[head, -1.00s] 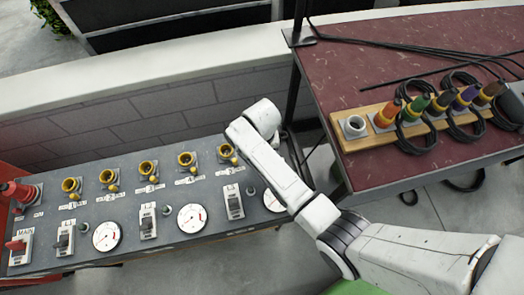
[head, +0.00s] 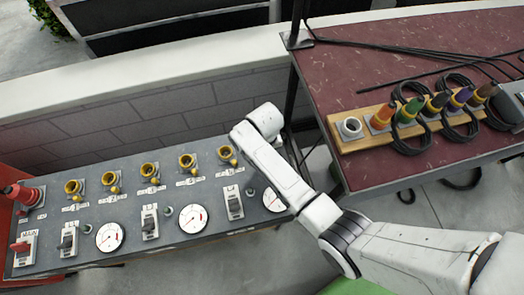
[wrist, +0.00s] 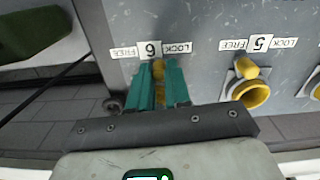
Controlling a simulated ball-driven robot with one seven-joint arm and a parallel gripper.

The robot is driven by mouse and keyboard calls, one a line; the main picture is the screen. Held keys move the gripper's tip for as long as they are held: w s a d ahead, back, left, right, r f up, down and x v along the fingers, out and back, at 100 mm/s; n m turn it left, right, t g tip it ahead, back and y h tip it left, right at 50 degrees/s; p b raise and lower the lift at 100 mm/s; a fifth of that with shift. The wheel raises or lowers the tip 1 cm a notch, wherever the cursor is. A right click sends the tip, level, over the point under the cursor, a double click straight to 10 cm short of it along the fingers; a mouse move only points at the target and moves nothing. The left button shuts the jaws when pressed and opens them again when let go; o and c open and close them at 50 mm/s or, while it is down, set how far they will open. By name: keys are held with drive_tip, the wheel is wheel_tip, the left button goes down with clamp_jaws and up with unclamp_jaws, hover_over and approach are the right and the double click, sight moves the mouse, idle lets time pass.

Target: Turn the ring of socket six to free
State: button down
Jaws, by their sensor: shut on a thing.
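Socket six shows in the wrist view by its label "FREE 6 LOCK" (wrist: 151,49), with FREE at the left and LOCK at the right. My gripper (wrist: 160,92) has its two green fingers shut on the yellow tab of socket six's ring (wrist: 158,70), just below the 6. Most of the ring and socket is hidden behind the fingers and the palm, so its exact turn is hard to tell. In the head view, my arm hides my gripper and socket six.
Yellow socket five (wrist: 250,92) is right of my gripper. The grey panel (head: 120,222) also carries several yellow sockets, switches and dials, plus a red plug (head: 24,194). A dark red table (head: 400,65) at the right holds a wooden rack (head: 352,146) of coloured plugs and black cables.

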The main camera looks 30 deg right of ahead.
drive_tip(key=n, duration=0.1)
drive_tip(key=d+n+p, duration=0.1)
drive_tip(key=n, duration=0.1)
drive_tip(key=shift+s+d+r+n+p, duration=0.15)
drive_tip(key=shift+s+d+n+p, duration=0.15)
drive_tip(key=shift+p, duration=0.05)
drive_tip(key=shift+d+n+p, duration=0.3)
drive_tip(key=shift+d+n, duration=0.15)
drive_tip(key=shift+n, duration=0.5)
drive_tip(key=shift+d+n+p, duration=0.25)
drive_tip(key=shift+d+n, duration=0.15)
drive_tip(key=shift+n, duration=0.55)
drive_tip(key=c, duration=1.1)
unclamp_jaws()
drive_tip(key=shift+o, duration=0.2)
wheel_tip(320, 180, up, 10)
drive_tip(key=shift+r, duration=0.25)
